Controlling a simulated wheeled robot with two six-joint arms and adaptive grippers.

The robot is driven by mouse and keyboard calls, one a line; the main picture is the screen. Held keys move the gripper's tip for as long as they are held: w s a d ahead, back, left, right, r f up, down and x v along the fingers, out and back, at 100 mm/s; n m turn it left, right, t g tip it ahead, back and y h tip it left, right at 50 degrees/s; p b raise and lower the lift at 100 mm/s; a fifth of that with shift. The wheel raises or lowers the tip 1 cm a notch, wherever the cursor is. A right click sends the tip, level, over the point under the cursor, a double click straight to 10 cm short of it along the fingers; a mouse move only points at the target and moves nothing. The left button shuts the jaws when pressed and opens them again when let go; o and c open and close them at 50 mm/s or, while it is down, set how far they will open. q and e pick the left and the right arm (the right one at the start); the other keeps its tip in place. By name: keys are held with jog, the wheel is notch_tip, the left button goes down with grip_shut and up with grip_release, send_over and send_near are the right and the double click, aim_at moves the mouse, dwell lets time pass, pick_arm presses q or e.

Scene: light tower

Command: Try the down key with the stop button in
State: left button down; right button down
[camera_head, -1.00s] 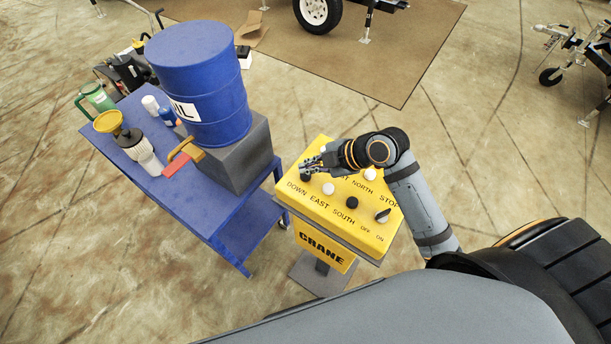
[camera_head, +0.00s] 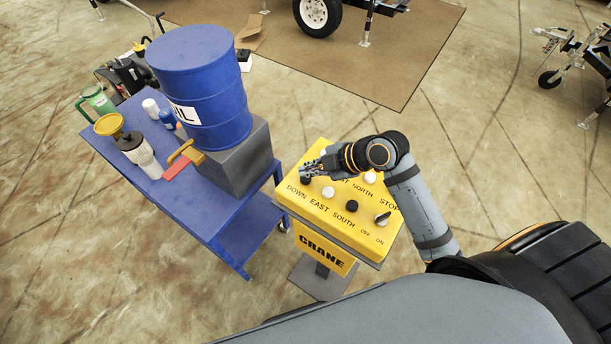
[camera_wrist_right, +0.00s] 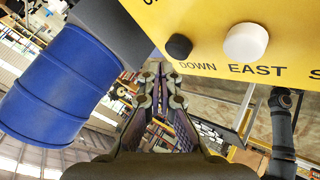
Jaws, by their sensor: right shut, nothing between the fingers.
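The yellow crane panel (camera_head: 318,211) carries labelled keys. The black DOWN key (camera_head: 305,180) is at its left end; it also shows in the right wrist view (camera_wrist_right: 178,46), above the DOWN label. My right gripper (camera_head: 309,170) is shut and empty, its tips close by the DOWN key. In the wrist view the closed fingertips (camera_wrist_right: 168,68) appear just below the key; I cannot tell whether they touch it. The STOP label shows at the panel's right edge, but my right arm hides the stop button, so its state cannot be seen. My left gripper is out of view.
The white EAST key (camera_head: 328,192), black SOUTH key (camera_head: 351,206), a white key (camera_head: 370,177) and the OFF/ON knob (camera_head: 383,218) are on the panel. A blue cart (camera_head: 205,213) with a blue drum (camera_head: 205,90) on a grey block (camera_head: 240,160) stands left.

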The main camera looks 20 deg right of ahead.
aim_at(309, 178)
jog(key=shift+f, duration=0.1)
jog(key=shift+f+b, duration=0.3)
jog(key=shift+b, duration=0.1)
jog(key=shift+f+b, duration=0.5)
jog(key=shift+f, duration=0.15)
dwell(0.7)
jog(key=shift+r, duration=0.1)
dwell(1.4)
jog(key=shift+r+p, duration=0.8)
jog(key=shift+r, duration=0.15)
jog(key=shift+r, duration=0.1)
notch_tip(309, 178, up, 5)
jog(key=p, duration=0.4)
